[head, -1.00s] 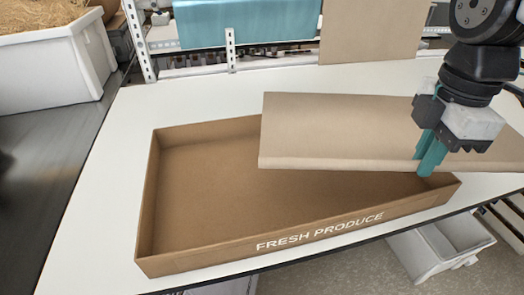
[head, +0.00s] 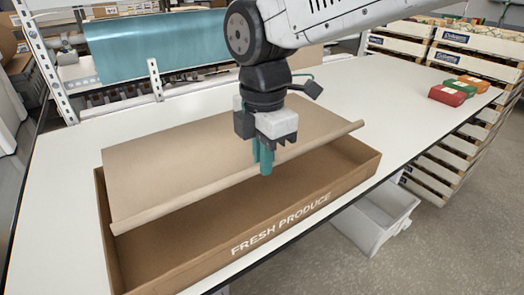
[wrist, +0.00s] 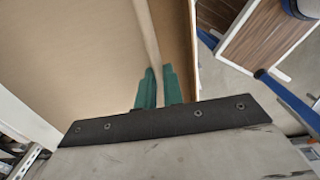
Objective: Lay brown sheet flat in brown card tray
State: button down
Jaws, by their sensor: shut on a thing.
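The brown sheet (head: 205,155) is held in the air above the brown card tray (head: 293,217), with its near edge curled. It covers the far left and middle of the tray in the head view. My gripper (head: 263,162) is shut on the middle of the sheet's near edge, fingers pointing down. In the wrist view the teal fingers (wrist: 159,88) pinch the rolled edge of the sheet (wrist: 85,55). The tray rests on the white table, its front wall reading "FRESH PRODUCE". Part of the tray's inside shows below and right of the sheet.
The white table (head: 400,88) is clear to the right of the tray, with red, green and orange packs (head: 450,94) at its far right. A teal roll (head: 155,45) stands behind on a rack. A white bin (head: 375,218) is below the front edge.

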jog(key=shift+f, duration=0.2)
dwell(0.3)
jog(key=shift+f, duration=5.15)
jog(key=c, duration=1.5)
grip_release()
jog(key=shift+o, duration=0.2)
